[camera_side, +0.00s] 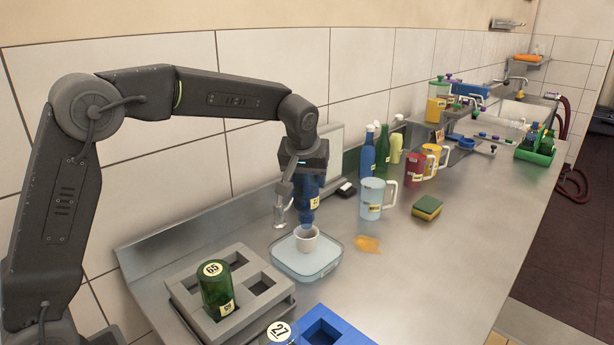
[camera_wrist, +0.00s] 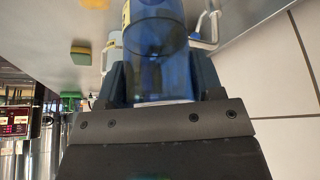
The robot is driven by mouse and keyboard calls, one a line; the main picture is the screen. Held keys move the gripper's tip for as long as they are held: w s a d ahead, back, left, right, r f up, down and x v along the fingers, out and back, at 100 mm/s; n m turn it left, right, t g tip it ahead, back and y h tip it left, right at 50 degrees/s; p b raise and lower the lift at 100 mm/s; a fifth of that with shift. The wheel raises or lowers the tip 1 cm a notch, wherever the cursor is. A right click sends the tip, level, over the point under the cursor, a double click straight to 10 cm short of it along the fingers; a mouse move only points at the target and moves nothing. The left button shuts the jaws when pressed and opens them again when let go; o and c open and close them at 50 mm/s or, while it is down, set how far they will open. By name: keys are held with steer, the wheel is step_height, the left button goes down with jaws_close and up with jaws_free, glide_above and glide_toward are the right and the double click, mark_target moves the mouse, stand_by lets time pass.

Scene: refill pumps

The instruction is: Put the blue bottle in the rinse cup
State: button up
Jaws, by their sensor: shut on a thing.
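The blue bottle (camera_side: 308,192) hangs neck down in my gripper (camera_side: 300,182), which is shut on it. Its narrow end points into or just above the mouth of a small white cup (camera_side: 306,239); I cannot tell whether they touch. In the wrist view, the clear blue bottle (camera_wrist: 158,60) fills the space between my gripper's two fingers (camera_wrist: 162,85). The cup is not visible there.
A grey rack (camera_side: 190,297) holds a green bottle (camera_side: 216,288) in front, beside a blue rack (camera_side: 340,318). A light blue jug (camera_side: 372,199), sponge (camera_side: 427,207), orange spill (camera_side: 367,243) and upright blue bottle (camera_side: 367,155) are to the right. The right counter front is clear.

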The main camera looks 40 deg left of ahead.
mark_target(307, 199)
steer(key=shift+f, duration=1.35)
steer(key=shift+f, duration=0.2)
steer(key=shift+f, duration=0.6)
steer(key=shift+f, duration=0.65)
steer(key=o, duration=1.1)
steer(key=shift+r, duration=4.5)
